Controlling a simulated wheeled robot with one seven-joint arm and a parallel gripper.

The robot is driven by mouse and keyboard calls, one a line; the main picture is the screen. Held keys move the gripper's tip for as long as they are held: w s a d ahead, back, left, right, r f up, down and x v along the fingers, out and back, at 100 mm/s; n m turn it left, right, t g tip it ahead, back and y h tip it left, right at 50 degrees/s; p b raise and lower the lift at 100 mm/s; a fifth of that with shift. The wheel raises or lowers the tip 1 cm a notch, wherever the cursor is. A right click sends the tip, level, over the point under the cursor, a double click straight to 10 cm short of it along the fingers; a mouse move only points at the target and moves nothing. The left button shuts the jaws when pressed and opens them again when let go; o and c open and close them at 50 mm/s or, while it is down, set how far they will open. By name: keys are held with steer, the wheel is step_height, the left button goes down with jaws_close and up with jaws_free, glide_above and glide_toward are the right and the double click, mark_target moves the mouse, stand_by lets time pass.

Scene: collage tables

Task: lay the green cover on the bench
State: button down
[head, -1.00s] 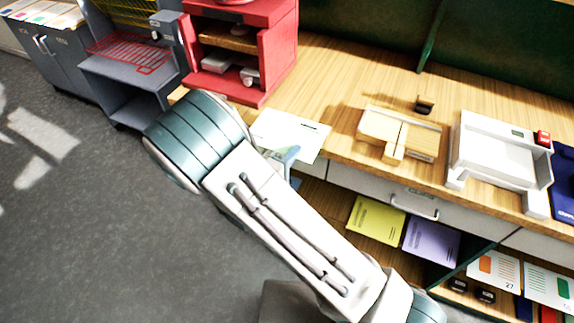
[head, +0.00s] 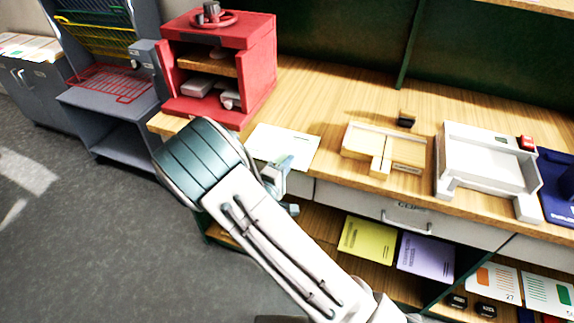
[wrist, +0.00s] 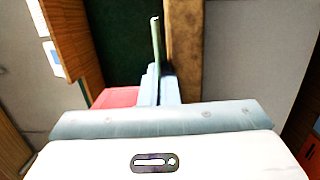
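My gripper (wrist: 157,78) points forward in the wrist view, its two pale blue fingers close together. A thin green strip (wrist: 156,42) stands out from between them; it looks like the green cover seen edge-on, and its face is not visible. The head view shows part of my gripper (head: 276,178) beyond the teal arm joint, by the bench's front edge and near a white sheet. The held cover cannot be made out there. The wooden bench top (head: 330,108) runs across the head view. The white sheet (head: 285,146) lies flat on its left part.
A wooden jig (head: 368,146), a small dark block (head: 406,119) and a white tray-like device (head: 486,165) stand on the bench. A red cabinet (head: 222,42) stands at its left end. Yellow (head: 367,240) and purple (head: 426,256) sheets lie on the shelf below.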

steer(key=c, duration=2.1)
jaws_free()
steer(key=shift+d+f, duration=0.1)
steer(key=shift+f, duration=0.25)
steer(key=o, duration=0.3)
steer(key=shift+s, duration=0.1)
steer(key=shift+o, duration=0.3)
steer(key=shift+f, duration=0.1)
steer(key=shift+s, duration=0.1)
steer(key=shift+s+f, duration=0.15)
steer(key=shift+o, duration=0.7)
steer(key=r+b+v, duration=0.1)
steer(key=v, duration=1.2)
steer(key=shift+a+b, duration=0.25)
steer(key=shift+b, duration=0.15)
steer(key=shift+r, duration=0.15)
